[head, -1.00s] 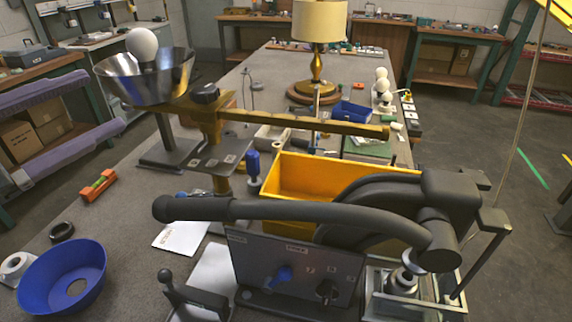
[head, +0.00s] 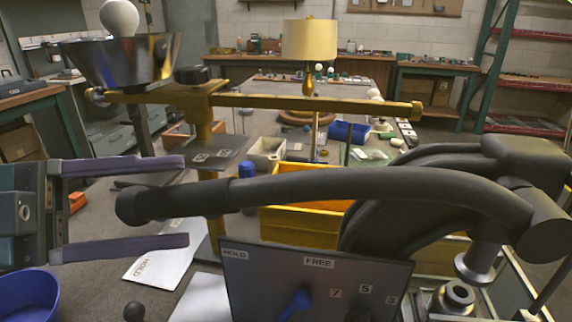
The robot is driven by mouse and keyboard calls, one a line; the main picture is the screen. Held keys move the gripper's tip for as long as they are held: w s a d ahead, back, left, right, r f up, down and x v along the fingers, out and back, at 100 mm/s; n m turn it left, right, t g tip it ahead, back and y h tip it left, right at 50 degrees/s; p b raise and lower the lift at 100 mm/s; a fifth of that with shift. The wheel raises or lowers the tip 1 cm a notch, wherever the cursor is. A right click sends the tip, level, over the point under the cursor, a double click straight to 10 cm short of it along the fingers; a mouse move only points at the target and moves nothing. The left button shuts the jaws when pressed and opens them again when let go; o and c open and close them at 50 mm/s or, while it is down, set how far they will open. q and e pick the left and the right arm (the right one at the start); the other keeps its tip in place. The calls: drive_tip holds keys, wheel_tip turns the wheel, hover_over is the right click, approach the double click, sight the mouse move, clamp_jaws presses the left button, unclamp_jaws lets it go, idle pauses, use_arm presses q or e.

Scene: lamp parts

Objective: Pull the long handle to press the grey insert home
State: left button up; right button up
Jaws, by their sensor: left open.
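The long black handle (head: 340,185) runs across the view from the press head (head: 535,165) at the right to a thick grip (head: 180,198) at the left. My left gripper (head: 187,201) is open, with one finger above the grip and one below it. The grip end lies between the fingers in the picture; I cannot tell whether they touch it. Under the press head is a silver ram (head: 475,264). Below it sits a grey metal ring-shaped piece (head: 456,296), likely the insert; how deep it sits cannot be told. My right gripper is not in view.
A panel (head: 300,275) marked HOLD and FREE with a blue knob stands below the handle. A yellow bin (head: 300,225) is behind it. A brass arm (head: 300,103) with a metal bowl (head: 120,60) stands at the back left. A blue bowl (head: 28,298) is at lower left.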

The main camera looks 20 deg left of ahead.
use_arm(q)
drive_tip(key=shift+x, duration=1.25)
drive_tip(key=shift+c, duration=0.2)
clamp_jaws()
idle(0.3)
